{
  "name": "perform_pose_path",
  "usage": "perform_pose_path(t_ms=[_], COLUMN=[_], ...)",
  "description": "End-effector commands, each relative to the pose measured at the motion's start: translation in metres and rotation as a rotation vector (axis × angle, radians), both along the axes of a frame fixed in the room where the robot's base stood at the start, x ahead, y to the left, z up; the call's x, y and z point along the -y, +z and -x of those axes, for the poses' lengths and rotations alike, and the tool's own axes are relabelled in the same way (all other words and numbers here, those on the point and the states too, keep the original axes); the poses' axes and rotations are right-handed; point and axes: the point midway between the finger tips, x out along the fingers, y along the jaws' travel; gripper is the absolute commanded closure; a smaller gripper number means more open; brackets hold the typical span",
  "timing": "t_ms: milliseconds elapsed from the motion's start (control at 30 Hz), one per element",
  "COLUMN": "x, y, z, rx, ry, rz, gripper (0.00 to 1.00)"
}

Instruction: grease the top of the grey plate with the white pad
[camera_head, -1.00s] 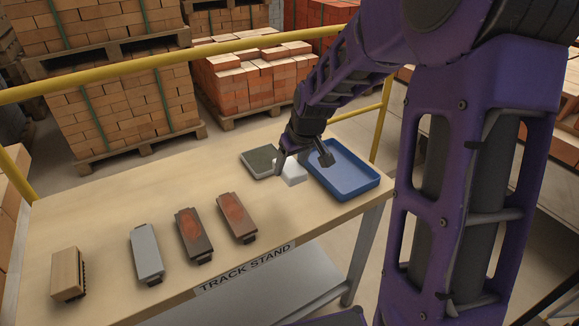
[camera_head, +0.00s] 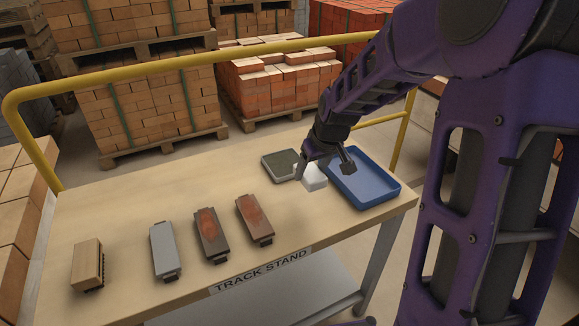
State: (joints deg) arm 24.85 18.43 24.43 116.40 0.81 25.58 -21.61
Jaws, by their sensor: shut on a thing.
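The grey plate (camera_head: 163,250) lies on the table, left of two rust-marked plates, with dark end pieces. The white pad (camera_head: 314,181) is at the back right of the table, between the dark-topped square tray and the blue tray. My gripper (camera_head: 325,166) is over the pad with one finger on its left side, and is shut on it. The far finger's contact and the pad's underside are hidden, so I cannot tell whether the pad touches the table. The gripper is well to the right of the grey plate.
Two rust-marked plates (camera_head: 212,234) (camera_head: 254,219) lie between the grey plate and the pad. A wooden brush (camera_head: 87,263) stands at the left. The square tray (camera_head: 281,152) and blue tray (camera_head: 390,196) flank the pad. A yellow rail (camera_head: 190,60) runs behind. The table's middle back is clear.

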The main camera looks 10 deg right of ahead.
Motion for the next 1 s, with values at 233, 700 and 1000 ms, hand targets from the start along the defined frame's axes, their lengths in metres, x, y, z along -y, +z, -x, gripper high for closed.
perform_pose_path(t_ms=[233, 700, 1000], x=[-0.001, -0.024, -0.039], y=[0.002, -0.002, -0.015], z=[-0.007, -0.142, -0.184], rx=[0.002, -0.001, 0.000], ry=[-0.001, -0.008, 0.000], rz=[-0.004, -0.029, -0.002], gripper=[0.77, 0.77, 0.77])
